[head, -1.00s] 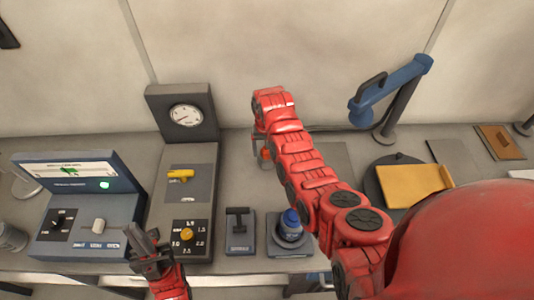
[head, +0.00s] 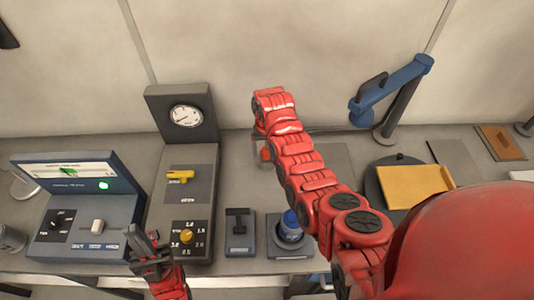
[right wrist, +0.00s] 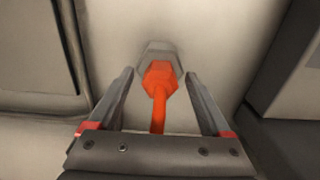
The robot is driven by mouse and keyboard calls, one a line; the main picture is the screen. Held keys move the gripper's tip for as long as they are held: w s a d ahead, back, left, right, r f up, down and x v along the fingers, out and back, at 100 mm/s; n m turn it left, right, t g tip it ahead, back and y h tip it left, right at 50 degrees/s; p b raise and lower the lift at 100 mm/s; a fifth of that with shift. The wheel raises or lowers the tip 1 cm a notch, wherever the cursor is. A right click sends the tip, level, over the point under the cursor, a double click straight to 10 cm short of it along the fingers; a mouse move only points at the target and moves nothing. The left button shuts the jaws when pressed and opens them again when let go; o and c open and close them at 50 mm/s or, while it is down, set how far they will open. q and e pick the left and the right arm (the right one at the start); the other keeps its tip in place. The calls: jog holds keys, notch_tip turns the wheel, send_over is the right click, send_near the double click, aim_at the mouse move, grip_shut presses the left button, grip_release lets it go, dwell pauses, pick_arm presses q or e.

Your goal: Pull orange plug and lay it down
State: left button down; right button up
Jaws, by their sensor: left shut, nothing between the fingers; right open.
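An orange plug (right wrist: 160,82) with a hexagonal head and a thin stem shows in the right wrist view, against a grey hexagonal socket (right wrist: 158,53). My right gripper (right wrist: 159,76) is open, with one finger on each side of the plug and gaps visible between. In the head view a small orange part (head: 265,152) shows beside the end of my right arm, and the fingers there are mostly hidden. My left gripper (head: 142,243) is shut and empty at the front of the bench, far from the plug.
A blue-grey console (head: 75,210), a gauge panel with a yellow lever (head: 180,177), a small black-handled switch (head: 239,228) and a blue knob (head: 291,228) stand left of my right arm. A yellow board (head: 412,186) and a blue lamp-like arm (head: 392,88) are right.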

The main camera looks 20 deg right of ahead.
jog(key=shift+b, duration=0.3)
grip_shut()
dwell(0.5)
jog(key=shift+r, duration=0.1)
jog(key=shift+r+p, duration=0.65)
jog(key=shift+r, duration=2.3)
